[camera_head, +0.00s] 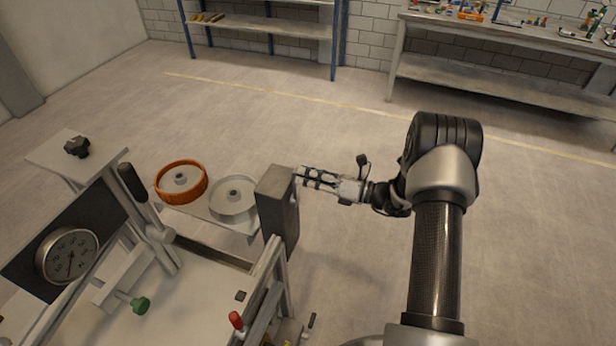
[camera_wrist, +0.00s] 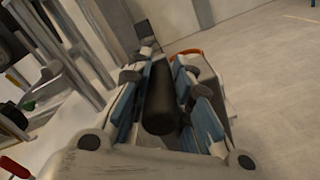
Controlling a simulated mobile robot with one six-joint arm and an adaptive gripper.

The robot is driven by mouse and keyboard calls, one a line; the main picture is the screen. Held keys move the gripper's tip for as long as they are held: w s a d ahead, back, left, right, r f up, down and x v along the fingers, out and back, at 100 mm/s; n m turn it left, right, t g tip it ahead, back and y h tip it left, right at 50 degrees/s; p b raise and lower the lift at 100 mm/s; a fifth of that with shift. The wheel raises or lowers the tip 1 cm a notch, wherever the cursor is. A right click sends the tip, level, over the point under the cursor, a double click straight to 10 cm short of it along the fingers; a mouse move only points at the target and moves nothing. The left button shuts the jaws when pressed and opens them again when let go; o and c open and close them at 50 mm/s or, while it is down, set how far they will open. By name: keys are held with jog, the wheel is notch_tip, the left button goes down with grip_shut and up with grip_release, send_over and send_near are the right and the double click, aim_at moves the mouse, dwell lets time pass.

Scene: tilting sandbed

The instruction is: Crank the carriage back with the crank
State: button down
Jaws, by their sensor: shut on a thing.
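My gripper (camera_head: 304,178) is at the right side of the rig, beside a tall grey block (camera_head: 277,212). In the wrist view its two blue-padded fingers (camera_wrist: 163,62) lie on either side of a dark, round crank handle (camera_wrist: 160,98), and it is shut on it. The rest of the crank is hidden in the head view by the block and my gripper. I cannot clearly tell which part of the rig is the carriage.
The rig also bears a round dial (camera_head: 68,256), a green knob (camera_head: 140,305) and a red-tipped lever (camera_head: 236,320). Open floor (camera_head: 330,110) lies beyond.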

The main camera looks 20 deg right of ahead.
jog(key=shift+w+d+r, duration=0.1)
jog(key=shift+r, duration=0.1)
jog(key=c, duration=1.8)
grip_release()
jog(key=shift+c, duration=0.2)
jog(key=o, duration=0.4)
jog(key=shift+f, duration=0.15)
jog(key=v, duration=1.2)
